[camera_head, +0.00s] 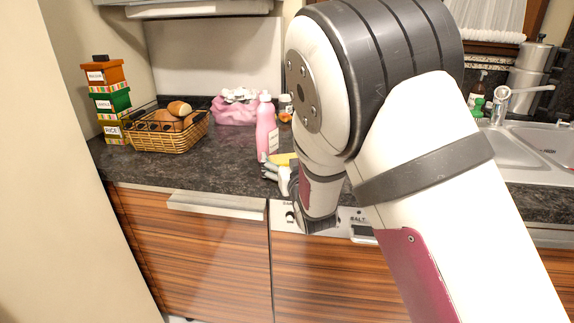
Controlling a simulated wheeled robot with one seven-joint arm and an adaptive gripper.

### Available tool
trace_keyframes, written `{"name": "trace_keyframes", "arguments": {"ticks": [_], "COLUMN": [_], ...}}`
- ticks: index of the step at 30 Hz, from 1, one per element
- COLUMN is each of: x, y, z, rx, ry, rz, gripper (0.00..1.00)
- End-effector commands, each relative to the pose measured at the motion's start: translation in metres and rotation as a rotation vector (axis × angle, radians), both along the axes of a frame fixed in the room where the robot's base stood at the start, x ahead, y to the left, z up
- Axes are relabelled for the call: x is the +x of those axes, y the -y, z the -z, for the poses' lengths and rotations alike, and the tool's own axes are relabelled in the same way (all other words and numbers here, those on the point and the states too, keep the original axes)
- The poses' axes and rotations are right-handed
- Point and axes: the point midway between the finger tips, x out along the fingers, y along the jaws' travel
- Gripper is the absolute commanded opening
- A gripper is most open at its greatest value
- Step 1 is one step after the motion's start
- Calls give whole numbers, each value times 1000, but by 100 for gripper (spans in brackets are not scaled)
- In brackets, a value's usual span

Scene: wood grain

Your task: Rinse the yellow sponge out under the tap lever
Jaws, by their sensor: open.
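A yellow sponge (283,159) lies on the dark countertop, partly hidden behind my gripper and arm. My gripper (268,170) is open at the counter's front, its fingers pointing left, close in front of the sponge; I cannot tell whether they touch. The tap (501,97) stands at the sink on the right, with its spout reaching right and a lever-like part (564,123) near the right edge. The sink (540,143) is partly hidden behind my arm.
A pink bottle (266,128) stands just behind the sponge. A bread basket (165,143), stacked boxes (112,101) and a pink bag (235,108) are at the left. Green and brown bottles (478,106) stand by the sink. Counter left of my gripper (215,165) is clear.

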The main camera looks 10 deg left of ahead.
Motion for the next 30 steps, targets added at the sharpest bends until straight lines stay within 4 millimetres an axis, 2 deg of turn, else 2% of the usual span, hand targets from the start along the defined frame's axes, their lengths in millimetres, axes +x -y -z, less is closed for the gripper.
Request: {"name": "trace_keyframes", "arguments": {"ticks": [3,5,7,11,20,30], "x": [0,0,0,0,0,-4], "y": [0,0,0,0,0,4], "z": [0,0,0,0,-3,-38], "rx": [0,0,0,0,1,2], "ry": [0,0,0,0,1,-1], "rz": [0,0,0,0,1,2], "gripper": [88,77,61,55,55,55]}}
